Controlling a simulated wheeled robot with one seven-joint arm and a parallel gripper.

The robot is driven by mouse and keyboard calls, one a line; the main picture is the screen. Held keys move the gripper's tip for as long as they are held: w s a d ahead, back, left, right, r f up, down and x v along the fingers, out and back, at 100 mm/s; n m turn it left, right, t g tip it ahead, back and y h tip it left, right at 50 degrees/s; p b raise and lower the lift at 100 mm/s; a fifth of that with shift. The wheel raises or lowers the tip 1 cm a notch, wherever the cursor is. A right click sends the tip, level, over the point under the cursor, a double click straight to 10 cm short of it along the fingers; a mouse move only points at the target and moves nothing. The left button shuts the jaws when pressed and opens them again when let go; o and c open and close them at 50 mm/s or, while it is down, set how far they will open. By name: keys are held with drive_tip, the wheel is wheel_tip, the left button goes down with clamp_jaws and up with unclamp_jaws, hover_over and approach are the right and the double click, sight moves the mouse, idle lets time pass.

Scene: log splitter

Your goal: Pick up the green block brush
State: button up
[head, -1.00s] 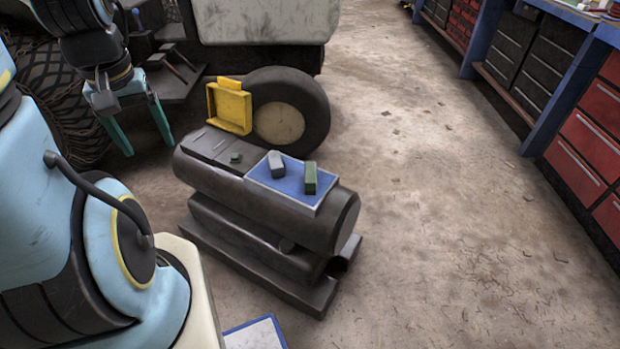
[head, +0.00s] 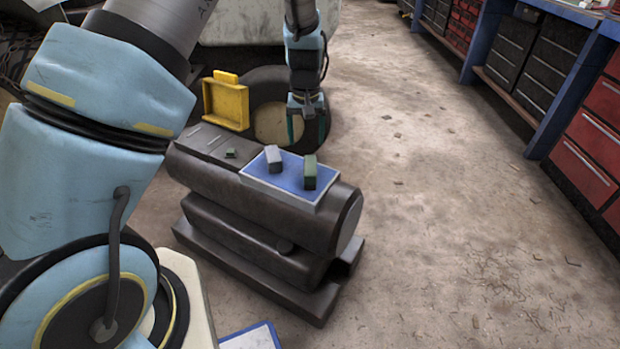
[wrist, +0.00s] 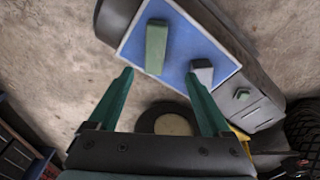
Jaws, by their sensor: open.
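The green block brush (head: 309,174) looks like a tall green block at the right end of a blue pad (head: 283,187) with a pale rim. The pad lies on top of the dark cylindrical machine (head: 215,178). In the wrist view the green block brush (wrist: 156,47) lies beyond the fingertips, roughly in line with the gap between them. My gripper (head: 307,120) is open and empty, pointing down above and behind the pad in the head view. Its two teal fingers stand wide apart in the wrist view (wrist: 160,80), and the block is not between them.
A grey block (head: 274,158) stands on the pad close left of the green one. A small green piece (head: 230,153) sits on the machine's left top. A yellow open box (head: 226,103) stands behind. The floor to the right is clear up to the red drawers (head: 590,150).

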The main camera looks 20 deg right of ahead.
hover_over(310, 164)
drive_tip(key=f, duration=0.5)
drive_tip(key=shift+s+a+f, duration=0.15)
drive_tip(key=shift+s+f, duration=0.1)
drive_tip(key=shift+s, duration=0.05)
drive_tip(key=shift+w+f+p, duration=0.2)
drive_tip(key=shift+f+p, duration=0.4)
drive_tip(key=shift+f, duration=2.3)
clamp_jaws()
